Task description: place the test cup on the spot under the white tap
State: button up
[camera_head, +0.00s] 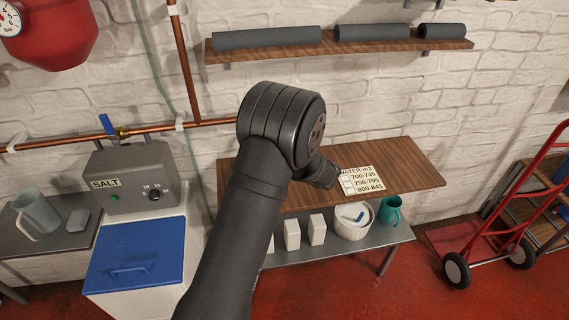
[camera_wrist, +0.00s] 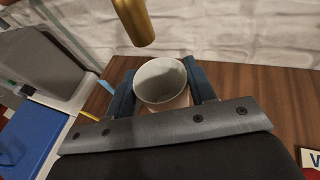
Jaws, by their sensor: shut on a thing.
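The test cup (camera_wrist: 160,84) is a small pale cup with its open mouth facing up in the wrist view. My gripper (camera_wrist: 163,76) has one dark blue finger on each side of it and is shut on it. A brass-coloured cylinder (camera_wrist: 135,20), perhaps a spout, hangs just beyond the cup, a little to its left. The wooden shelf (camera_wrist: 255,90) lies below; I cannot tell whether the cup touches it. In the head view my arm hides the gripper and cup. No white tap or marked spot can be made out.
A grey salt unit (camera_head: 125,180) with a blue lid (camera_head: 135,255) stands left of my arm. A water card (camera_head: 361,181) lies on the wooden shelf (camera_head: 410,170). A white tub (camera_head: 352,222) and teal mug (camera_head: 391,212) stand below. A red hand truck (camera_head: 497,250) is right.

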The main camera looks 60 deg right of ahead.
jog(key=shift+w+d+f, duration=0.1)
jog(key=shift+w+f, duration=0.05)
jog(key=shift+f, duration=2.6)
jog(key=o, duration=1)
jog(key=shift+f, duration=0.1)
jog(key=shift+s+r, duration=0.25)
jog(key=shift+s, duration=0.05)
jog(key=v, duration=1.1)
jog(key=shift+s+a, duration=0.15)
jog(key=shift+a, duration=0.1)
